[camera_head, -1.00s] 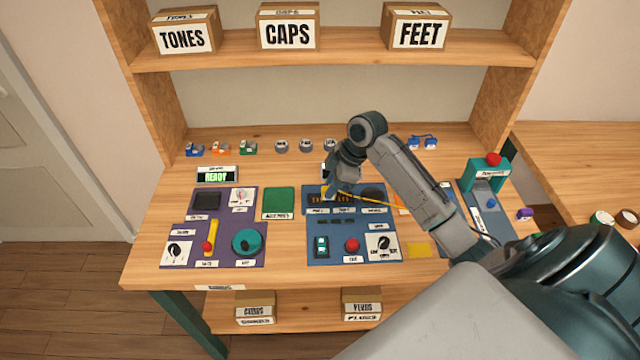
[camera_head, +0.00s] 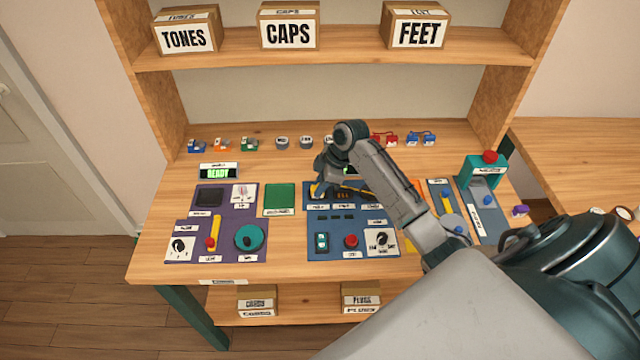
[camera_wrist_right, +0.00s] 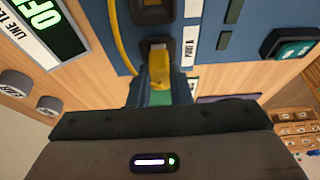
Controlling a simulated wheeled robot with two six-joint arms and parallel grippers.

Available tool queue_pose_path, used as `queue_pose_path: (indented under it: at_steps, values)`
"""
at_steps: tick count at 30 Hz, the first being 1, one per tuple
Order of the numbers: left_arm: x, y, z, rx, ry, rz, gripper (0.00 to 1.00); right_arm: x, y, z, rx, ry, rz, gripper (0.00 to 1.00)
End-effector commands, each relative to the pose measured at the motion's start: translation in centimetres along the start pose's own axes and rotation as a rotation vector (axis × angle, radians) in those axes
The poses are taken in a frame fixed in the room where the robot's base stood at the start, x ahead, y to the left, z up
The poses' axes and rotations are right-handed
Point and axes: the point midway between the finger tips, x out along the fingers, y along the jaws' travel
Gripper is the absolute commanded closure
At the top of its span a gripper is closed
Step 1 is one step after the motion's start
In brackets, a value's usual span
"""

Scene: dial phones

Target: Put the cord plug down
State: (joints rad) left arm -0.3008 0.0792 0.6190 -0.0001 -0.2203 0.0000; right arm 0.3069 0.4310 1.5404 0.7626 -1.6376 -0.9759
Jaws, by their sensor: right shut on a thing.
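The yellow cord plug (camera_wrist_right: 160,66) is in the right wrist view, at the lower edge of a dark socket labelled "PORT A" on the blue panel. Its yellow cord (camera_wrist_right: 117,42) curves past on the left. My right gripper (camera_head: 321,190) is low over the back-left of the blue panel (camera_head: 336,243) in the head view, and its teal fingers (camera_wrist_right: 158,90) show in the wrist view. It is shut on the plug. I cannot tell how far the plug sits in the socket. My left gripper is not in view.
A purple panel (camera_head: 215,222) with a lever and knobs lies left, with a green pad (camera_head: 279,201) between the panels. A "READY" display (camera_head: 218,172) stands behind. Small parts line the bench's back. A teal press (camera_head: 482,172) stands at the right.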

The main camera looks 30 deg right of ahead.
Motion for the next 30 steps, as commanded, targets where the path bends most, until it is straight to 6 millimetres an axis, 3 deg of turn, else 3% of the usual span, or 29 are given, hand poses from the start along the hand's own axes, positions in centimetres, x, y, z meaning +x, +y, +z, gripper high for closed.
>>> queue_pose_path:
  at_steps: [1,3,4,16,30]
  values:
    - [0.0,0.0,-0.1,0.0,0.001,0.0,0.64,0.0,0.0,0.0,0.0,0.0,0.0,0.77]
    - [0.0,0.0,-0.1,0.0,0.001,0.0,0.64,0.0,0.0,0.0,0.0,0.0,0.0,0.63]
    - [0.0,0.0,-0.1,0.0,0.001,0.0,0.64,0.0,0.0,0.0,0.0,0.0,0.0,0.61]
    - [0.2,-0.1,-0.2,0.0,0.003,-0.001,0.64,-0.9,0.1,-0.1,-0.001,0.0,0.004,0.61]
    - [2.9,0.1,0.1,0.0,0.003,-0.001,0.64,-10.1,0.1,0.0,-0.001,-0.001,0.004,0.61]
